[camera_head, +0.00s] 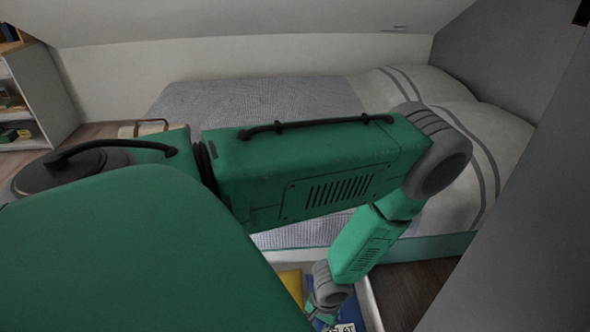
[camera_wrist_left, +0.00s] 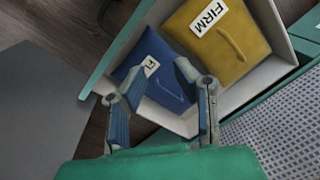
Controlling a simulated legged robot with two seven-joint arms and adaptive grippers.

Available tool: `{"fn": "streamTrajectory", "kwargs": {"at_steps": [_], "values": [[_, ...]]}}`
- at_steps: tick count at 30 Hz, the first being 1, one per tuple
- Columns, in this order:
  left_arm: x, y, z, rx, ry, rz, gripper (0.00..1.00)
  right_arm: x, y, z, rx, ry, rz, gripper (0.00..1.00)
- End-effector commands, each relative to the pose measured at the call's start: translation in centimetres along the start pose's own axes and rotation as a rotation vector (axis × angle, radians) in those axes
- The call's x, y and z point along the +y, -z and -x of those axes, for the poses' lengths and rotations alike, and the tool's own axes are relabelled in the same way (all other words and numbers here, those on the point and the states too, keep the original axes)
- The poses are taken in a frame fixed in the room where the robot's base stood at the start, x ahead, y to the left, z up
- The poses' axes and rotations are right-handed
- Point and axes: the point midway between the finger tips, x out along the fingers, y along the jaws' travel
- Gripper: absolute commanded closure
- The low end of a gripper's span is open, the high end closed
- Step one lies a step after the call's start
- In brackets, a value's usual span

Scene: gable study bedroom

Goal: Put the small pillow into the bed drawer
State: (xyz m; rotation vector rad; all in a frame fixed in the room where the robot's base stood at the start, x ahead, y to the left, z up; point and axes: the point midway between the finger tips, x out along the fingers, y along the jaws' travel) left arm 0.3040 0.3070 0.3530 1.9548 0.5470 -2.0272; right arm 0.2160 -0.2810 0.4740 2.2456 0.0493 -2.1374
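A small blue pillow (camera_wrist_left: 160,80) with a white label lies in the open bed drawer (camera_wrist_left: 277,72); the label reads "FLAT" in the head view (camera_head: 321,324), where it is cut off by the lower edge. A yellow pillow (camera_wrist_left: 238,58) labelled "FIRM" lies beside it in the drawer. My left gripper (camera_wrist_left: 158,73) is over the blue pillow with its two fingers spread apart. The fingers hide parts of the pillow; I cannot tell whether they touch it. The drawer's white wall also shows in the head view (camera_head: 371,310). My right gripper is not in view.
The bed (camera_head: 270,97) with a grey knitted blanket and striped pillows (camera_head: 480,125) stands behind the drawer. My left arm hides much of the bed and drawer. A white shelf (camera_head: 42,95) stands at the far left. A grey panel (camera_head: 540,220) rises at the right.

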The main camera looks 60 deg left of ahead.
Motion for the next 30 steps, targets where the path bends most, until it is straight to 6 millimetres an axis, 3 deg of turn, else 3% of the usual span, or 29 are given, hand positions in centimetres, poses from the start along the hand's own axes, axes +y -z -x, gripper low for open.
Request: {"fn": "streamTrajectory", "kwargs": {"at_steps": [6, 12, 17, 30], "values": [[-1.3, -5.7, 6.4, 0.031, -0.076, -0.267, 0.74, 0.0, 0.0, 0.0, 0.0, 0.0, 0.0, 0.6], [-2.3, -8.6, 10.7, 0.077, -0.085, -0.453, 0.74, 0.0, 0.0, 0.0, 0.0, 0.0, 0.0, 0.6], [-2.7, -9.3, 11.8, 0.09, -0.081, -0.51, 0.74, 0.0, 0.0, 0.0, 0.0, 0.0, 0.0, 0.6], [-2.7, -9.3, 11.8, 0.09, -0.081, -0.514, 0.74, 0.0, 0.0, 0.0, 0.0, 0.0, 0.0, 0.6]]}}
